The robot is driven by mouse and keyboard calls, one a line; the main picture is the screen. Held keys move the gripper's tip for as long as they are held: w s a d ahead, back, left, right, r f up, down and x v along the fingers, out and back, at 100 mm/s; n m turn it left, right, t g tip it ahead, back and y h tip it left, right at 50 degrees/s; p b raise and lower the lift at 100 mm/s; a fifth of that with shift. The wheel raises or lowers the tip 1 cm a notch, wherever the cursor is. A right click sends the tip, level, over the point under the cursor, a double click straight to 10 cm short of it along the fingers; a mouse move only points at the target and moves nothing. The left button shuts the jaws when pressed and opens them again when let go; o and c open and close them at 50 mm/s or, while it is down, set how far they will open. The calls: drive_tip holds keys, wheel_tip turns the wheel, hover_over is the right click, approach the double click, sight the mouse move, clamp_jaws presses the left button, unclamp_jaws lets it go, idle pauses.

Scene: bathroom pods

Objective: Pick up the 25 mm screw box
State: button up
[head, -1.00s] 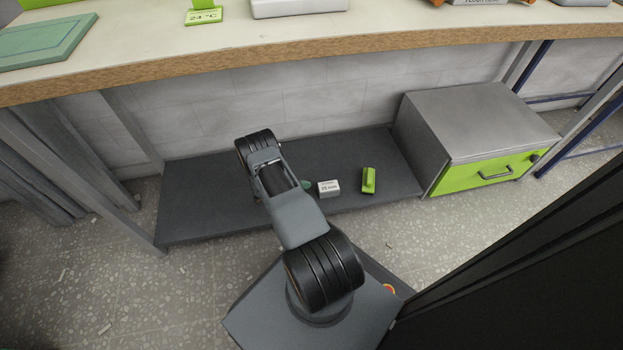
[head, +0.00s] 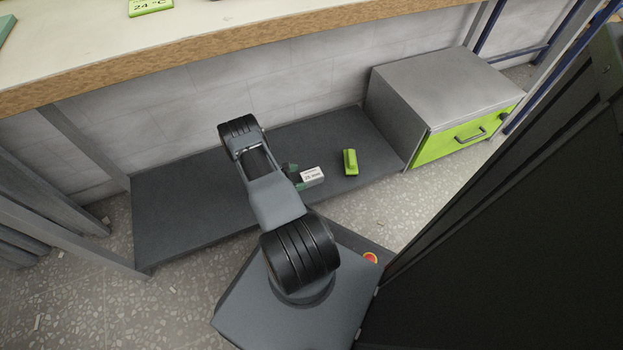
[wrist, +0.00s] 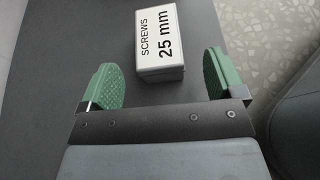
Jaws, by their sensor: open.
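The 25 mm screw box (wrist: 160,43) is a small white carton printed "SCREWS 25 mm". It lies on the dark grey low shelf, label up in the wrist view. The screw box (head: 312,177) also shows in the head view, just right of my arm. My gripper (wrist: 160,75) is open, its two green pads apart. The near end of the box reaches between the pads, with a gap on each side, and neither pad visibly touches it. In the head view my gripper (head: 292,178) is mostly hidden behind my arm.
A lime-green object (head: 350,162) stands on the shelf (head: 190,210) right of the box. A grey cabinet with a green drawer (head: 462,136) bounds the shelf at right. The workbench edge (head: 230,46) overhangs behind. The left of the shelf is clear.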

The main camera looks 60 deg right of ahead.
sight(309, 175)
drive_tip(key=b+x, duration=0.2)
drive_tip(key=x, duration=0.2)
drive_tip(key=shift+d+f, duration=0.1)
drive_tip(key=shift+s+d+f, duration=0.1)
drive_tip(key=shift+s+d, duration=0.1)
drive_tip(key=shift+d, duration=0.2)
drive_tip(key=shift+c, duration=0.2)
drive_tip(key=c, duration=1)
drive_tip(key=shift+c, duration=0.6)
